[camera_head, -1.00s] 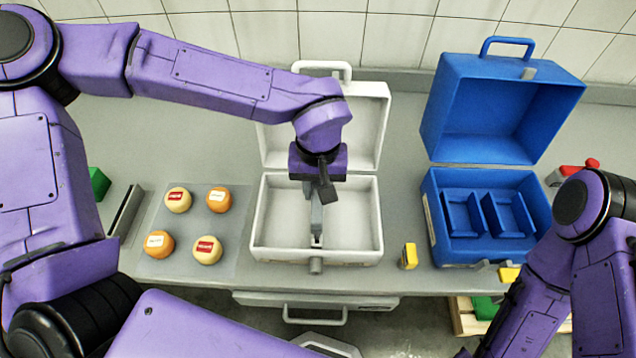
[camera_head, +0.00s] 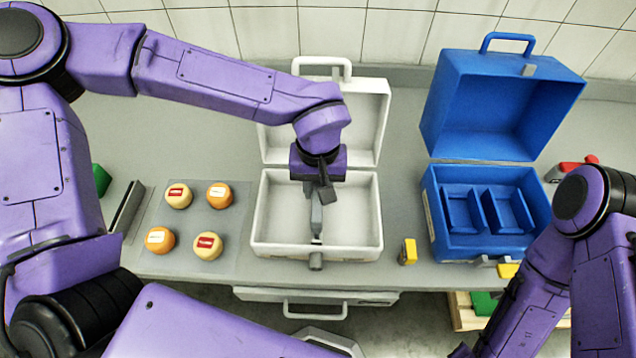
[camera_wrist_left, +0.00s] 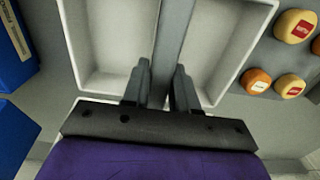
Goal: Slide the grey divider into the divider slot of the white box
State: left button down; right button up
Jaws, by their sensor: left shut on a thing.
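The white box (camera_head: 262,225) stands open on the grey counter, with its lid (camera_head: 371,120) raised at the back. My left gripper (camera_head: 319,196) is inside or just above the box's middle and points down. It is shut on the grey divider (camera_wrist_left: 174,40), a thin upright plate that runs lengthwise between the box's two halves in the left wrist view. The gripper's fingers (camera_wrist_left: 161,88) lie on both sides of the plate. The divider's lower edge and the slot are hidden, so I cannot tell how deep it sits. My right gripper is out of view.
An open blue box (camera_head: 432,215) with inner compartments stands to the right. A small yellow block (camera_head: 408,252) sits between the boxes. A dark slotted holder (camera_head: 126,208) is at the far left.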

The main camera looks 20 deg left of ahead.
pick_arm(q)
jog(key=shift+f+b, duration=0.65)
jog(key=shift+f, duration=1.55)
jog(key=c, duration=0.8)
grip_release()
notch_tip(320, 180, up, 11)
jog(key=shift+f+b, duration=0.2)
jog(key=shift+b, duration=0.25)
